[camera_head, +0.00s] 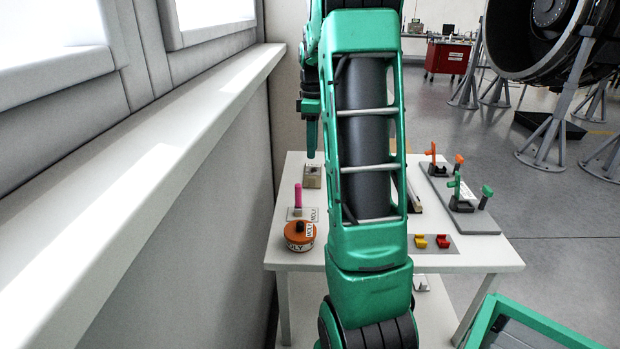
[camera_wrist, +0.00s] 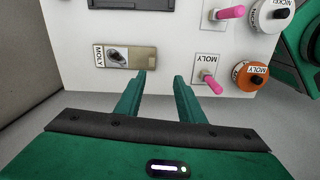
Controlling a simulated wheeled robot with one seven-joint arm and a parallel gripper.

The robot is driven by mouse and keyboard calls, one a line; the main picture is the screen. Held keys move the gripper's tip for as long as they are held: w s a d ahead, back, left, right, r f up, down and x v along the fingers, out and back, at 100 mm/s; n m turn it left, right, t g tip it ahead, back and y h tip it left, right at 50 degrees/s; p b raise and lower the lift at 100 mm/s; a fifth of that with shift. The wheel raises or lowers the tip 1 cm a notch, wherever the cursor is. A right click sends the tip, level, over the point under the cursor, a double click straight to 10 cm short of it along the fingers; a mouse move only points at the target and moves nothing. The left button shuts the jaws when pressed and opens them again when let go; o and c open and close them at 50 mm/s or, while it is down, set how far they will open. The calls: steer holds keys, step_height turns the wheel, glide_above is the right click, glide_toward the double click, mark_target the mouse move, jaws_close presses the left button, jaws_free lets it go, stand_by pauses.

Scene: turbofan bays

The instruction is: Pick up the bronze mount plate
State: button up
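A flat bronze-tan plate (camera_wrist: 143,57), which I take to be the bronze mount plate, lies on the white table in the wrist view. A grey fitting with a dark spot sits on its middle, and a white label marked MOLY is at its left end. In the head view the plate (camera_head: 312,182) is at the table's back left corner. My gripper (camera_wrist: 160,77) is open and empty, its fingers reaching just short of the plate and to its right. In the head view my gripper (camera_head: 311,140) points down above the plate.
A pink-handled tool (camera_wrist: 210,83) stands on a MOLY card beside an orange MOLY tin (camera_wrist: 250,76). Another pink-handled tool (camera_wrist: 230,13) and a white tin (camera_wrist: 270,15) are farther off. A wall and ledge (camera_head: 170,140) run close along the table's left. Clamps (camera_head: 460,195) stand at right.

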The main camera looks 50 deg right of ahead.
steer(key=w+d, duration=0.1)
steer(key=d, duration=0.1)
glide_above(312, 177)
steer(key=shift+n, duration=0.4)
steer(key=f, duration=0.6)
steer(key=shift+d+f, duration=0.1)
steer(key=shift+d, duration=0.1)
steer(key=shift+a+f, duration=0.2)
steer(key=shift+f, duration=2.45)
steer(key=shift+w+r, duration=0.1)
jaws_close()
